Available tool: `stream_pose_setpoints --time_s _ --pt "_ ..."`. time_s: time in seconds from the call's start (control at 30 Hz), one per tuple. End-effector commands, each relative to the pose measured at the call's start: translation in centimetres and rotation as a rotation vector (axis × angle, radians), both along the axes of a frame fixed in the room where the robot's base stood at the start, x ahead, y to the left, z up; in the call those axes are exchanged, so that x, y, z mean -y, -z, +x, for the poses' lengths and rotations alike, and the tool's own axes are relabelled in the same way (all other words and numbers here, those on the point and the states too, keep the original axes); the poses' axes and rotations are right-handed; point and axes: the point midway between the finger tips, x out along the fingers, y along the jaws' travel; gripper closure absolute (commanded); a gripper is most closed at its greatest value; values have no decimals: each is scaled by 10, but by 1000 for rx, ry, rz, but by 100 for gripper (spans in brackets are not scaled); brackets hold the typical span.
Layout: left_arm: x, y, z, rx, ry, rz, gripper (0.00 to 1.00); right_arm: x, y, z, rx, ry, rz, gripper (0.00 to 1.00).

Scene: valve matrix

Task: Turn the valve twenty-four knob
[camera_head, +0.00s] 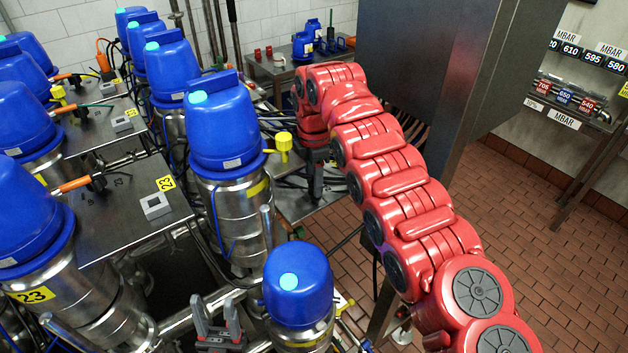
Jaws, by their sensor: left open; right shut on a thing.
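My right gripper (316,190), black at the end of the red arm, points down over a metal plate (298,208) to the right of a tall blue-capped valve (222,125). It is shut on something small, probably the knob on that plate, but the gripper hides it. No label twenty-four is readable there. My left gripper (215,315), grey with two upright fingers, is at the bottom edge, open and empty, left of a nearer blue-capped valve (298,285).
A plate labelled 23 (122,205) with an orange-handled knob (73,185) is on the left. More blue-capped valves (165,62) stand behind. A yellow knob (283,143) sticks out beside the tall valve. A grey cabinet (415,70) stands behind my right arm. Open tiled floor (540,240) lies right.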

Motion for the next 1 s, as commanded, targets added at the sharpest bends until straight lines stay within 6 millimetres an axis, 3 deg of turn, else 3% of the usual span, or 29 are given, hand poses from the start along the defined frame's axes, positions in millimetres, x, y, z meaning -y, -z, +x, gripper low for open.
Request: stream_pose_setpoints --time_s 0.03,0.2,0.5,0.67,0.77,0.9,1.0 --pt "0 -1 0 0 0 0 50 0 -2 2 7 2 2 54" --pt "0 0 0 0 0 0 50 0 -2 1 5 2 1 26" --pt "0 0 0 0 0 0 50 0 -2 1 3 1 0 26" --pt "0 3 0 0 0 0 50 -1 -12 1 5 -1 -1 26" --pt "0 7 0 0 0 0 50 -3 -28 0 6 -1 3 26" --pt "0 -12 0 1 0 0 50 -2 -56 1 6 -1 2 26" --pt "0 -40 0 1 0 0 50 0 -84 0 1 1 0 26"
